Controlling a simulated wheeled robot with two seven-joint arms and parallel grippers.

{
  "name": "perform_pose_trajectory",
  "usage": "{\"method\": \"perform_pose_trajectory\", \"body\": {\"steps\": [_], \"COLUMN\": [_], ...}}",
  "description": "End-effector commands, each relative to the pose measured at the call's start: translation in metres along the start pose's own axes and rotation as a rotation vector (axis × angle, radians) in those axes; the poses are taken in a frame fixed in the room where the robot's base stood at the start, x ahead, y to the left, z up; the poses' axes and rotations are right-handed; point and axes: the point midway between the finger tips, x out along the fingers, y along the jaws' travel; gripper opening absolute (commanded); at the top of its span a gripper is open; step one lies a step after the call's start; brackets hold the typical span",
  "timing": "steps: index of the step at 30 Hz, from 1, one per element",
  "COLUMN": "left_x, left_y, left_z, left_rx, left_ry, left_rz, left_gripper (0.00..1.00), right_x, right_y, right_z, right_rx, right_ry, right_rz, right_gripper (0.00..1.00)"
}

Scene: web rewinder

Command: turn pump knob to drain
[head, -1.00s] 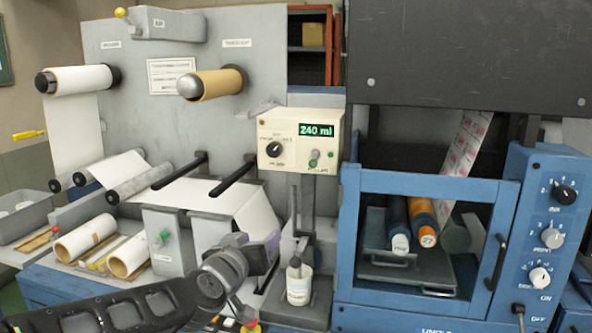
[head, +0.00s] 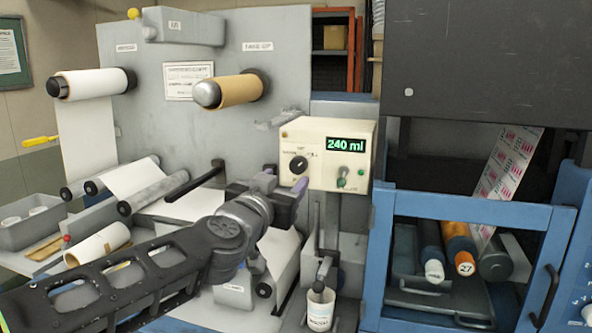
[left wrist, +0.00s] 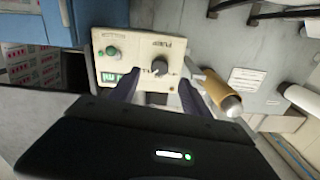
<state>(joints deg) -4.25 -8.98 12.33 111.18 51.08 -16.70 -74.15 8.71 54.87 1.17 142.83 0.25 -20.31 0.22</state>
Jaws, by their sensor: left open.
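The cream pump box (head: 318,133) has a green "240 ml" display (head: 345,144) and a black round pump knob (head: 299,165) on its left side. The box also shows in the left wrist view (left wrist: 118,45), turned over in the picture, with the knob (left wrist: 160,68) near the middle. My left gripper (head: 284,181) is open just below and left of the knob in the head view. In the left wrist view its two dark fingers (left wrist: 160,80) lie on either side of the knob. I cannot tell whether they touch it. My right gripper is not in view.
A green button (head: 343,171) and small toggle sit right of the knob. A brown roll (head: 230,92) sticks out to the upper left. The blue-framed window (head: 470,206) is to the right.

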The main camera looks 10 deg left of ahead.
Motion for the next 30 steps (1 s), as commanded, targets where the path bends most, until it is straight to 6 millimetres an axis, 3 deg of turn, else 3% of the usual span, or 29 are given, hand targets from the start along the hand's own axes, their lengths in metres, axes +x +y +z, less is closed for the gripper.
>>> {"method": "perform_pose_trajectory", "body": {"steps": [5,18,30], "left_x": [0.011,0.072,0.078], "left_y": [0.000,0.000,0.000], "left_z": [0.001,0.000,0.000], "left_rx": [-0.001,-0.002,-0.001], "left_ry": [-0.001,-0.001,0.000], "left_rz": [0.001,0.000,0.000], "left_gripper": [0.55,0.55,0.52], "right_x": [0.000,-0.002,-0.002], "right_y": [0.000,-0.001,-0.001], "right_z": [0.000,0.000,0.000], "right_rx": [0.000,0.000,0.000], "right_ry": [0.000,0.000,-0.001], "right_rz": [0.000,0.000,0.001], "right_gripper": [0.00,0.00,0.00]}}
